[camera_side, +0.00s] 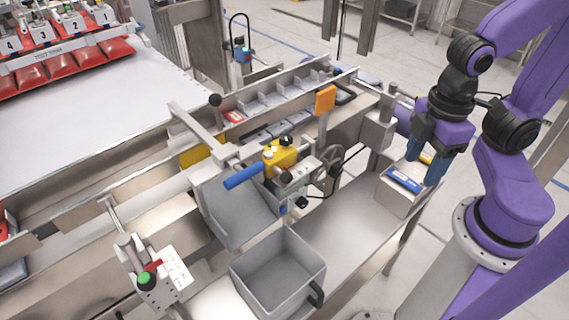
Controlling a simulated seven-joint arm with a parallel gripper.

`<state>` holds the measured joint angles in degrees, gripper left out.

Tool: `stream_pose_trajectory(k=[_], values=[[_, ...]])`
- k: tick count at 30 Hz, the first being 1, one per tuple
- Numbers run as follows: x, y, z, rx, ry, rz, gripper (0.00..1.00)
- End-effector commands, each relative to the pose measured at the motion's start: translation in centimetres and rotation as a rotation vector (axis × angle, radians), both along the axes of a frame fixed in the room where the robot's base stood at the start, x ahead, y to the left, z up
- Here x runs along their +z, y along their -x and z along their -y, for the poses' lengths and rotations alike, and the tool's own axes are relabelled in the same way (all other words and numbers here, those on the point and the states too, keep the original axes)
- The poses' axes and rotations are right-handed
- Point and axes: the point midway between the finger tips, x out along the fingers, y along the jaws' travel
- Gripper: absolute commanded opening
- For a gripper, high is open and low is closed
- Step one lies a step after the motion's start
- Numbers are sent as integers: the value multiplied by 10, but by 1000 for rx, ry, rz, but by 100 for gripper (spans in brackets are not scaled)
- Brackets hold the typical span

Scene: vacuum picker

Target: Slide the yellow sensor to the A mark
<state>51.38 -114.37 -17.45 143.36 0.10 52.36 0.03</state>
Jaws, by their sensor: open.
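A yellow block-like unit (283,153) sits on the metal machine at the middle of the side view, next to a blue cylinder (244,176). It looks like the yellow sensor, but I cannot be sure. A flat yellow piece (194,156) shows further left on the rail. No A mark is legible. My gripper (427,168) is at the right, pointing down with its blue fingers open. It is well apart from the yellow unit. I see nothing held in it, though a small yellow strip shows behind the fingers.
A blue-and-white item (404,179) lies on a small metal box just left of my gripper. A grey bin (278,278) stands at the front. An orange plate (325,99) and a handwheel (330,163) rise near the yellow unit. The metal shelf (350,225) is clear.

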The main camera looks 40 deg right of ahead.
Motion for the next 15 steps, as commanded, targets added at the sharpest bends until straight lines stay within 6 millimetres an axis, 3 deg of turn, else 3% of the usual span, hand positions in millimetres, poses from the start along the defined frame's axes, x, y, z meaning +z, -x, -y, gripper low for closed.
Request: stream_pose_trajectory(k=[11,15], values=[[0,0,0,-1,-1,0,54],[4,-10,-7,-57,-20,18,54]])
